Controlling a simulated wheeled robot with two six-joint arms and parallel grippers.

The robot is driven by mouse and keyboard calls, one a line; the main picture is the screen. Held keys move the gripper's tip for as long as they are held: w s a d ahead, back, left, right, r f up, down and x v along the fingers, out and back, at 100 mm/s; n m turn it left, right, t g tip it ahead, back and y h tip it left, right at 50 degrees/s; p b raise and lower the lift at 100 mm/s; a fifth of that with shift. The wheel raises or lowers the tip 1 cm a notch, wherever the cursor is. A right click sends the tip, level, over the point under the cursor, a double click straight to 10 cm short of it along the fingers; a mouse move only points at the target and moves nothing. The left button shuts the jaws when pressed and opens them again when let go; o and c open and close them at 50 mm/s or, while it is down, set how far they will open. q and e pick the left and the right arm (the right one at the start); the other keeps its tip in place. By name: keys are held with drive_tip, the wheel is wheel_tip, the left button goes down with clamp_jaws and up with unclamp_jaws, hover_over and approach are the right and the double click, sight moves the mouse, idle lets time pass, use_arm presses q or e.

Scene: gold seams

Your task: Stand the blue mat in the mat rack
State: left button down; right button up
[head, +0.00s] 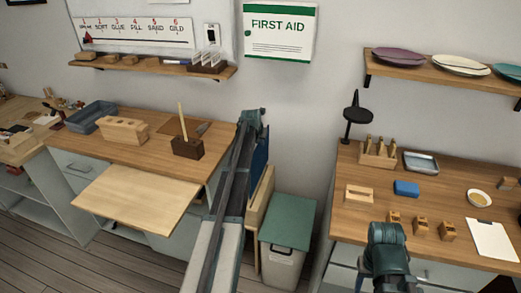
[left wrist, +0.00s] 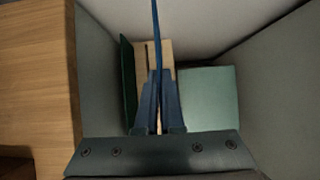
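The blue mat (head: 261,155) hangs upright at the end of my left arm, partly hidden by it. In the left wrist view the mat (left wrist: 156,35) is a thin blue edge running up from between the fingers. My left gripper (left wrist: 157,78) is shut on it; its tips are hard to make out in the head view. The pale wooden mat rack (head: 262,205) stands low between the benches, below the mat. In the left wrist view the rack (left wrist: 140,52) is behind the fingers, with a dark green mat (left wrist: 128,80) at its left. My right gripper (head: 386,238) is seen from behind; its fingertips are hidden.
A grey bin with a green top (head: 287,222) stands right of the rack. The left bench (head: 150,150) ends close to my left arm, with a pale pulled-out board (head: 135,198) at its front. The right bench (head: 440,190) holds wooden blocks, a blue block and a clipboard.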

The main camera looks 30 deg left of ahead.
sight(260, 168)
use_arm(q)
drive_tip(key=shift+w+f, duration=0.1)
drive_tip(key=shift+f, duration=0.15)
drive_tip(key=shift+f+b, duration=1.6)
drive_tip(key=shift+b, duration=0.2)
drive_tip(key=shift+f+b, duration=5.95)
drive_tip(key=shift+f, duration=0.05)
drive_tip(key=c, duration=1)
unclamp_jaws()
drive_tip(key=shift+o, duration=0.2)
drive_tip(key=shift+r, duration=0.1)
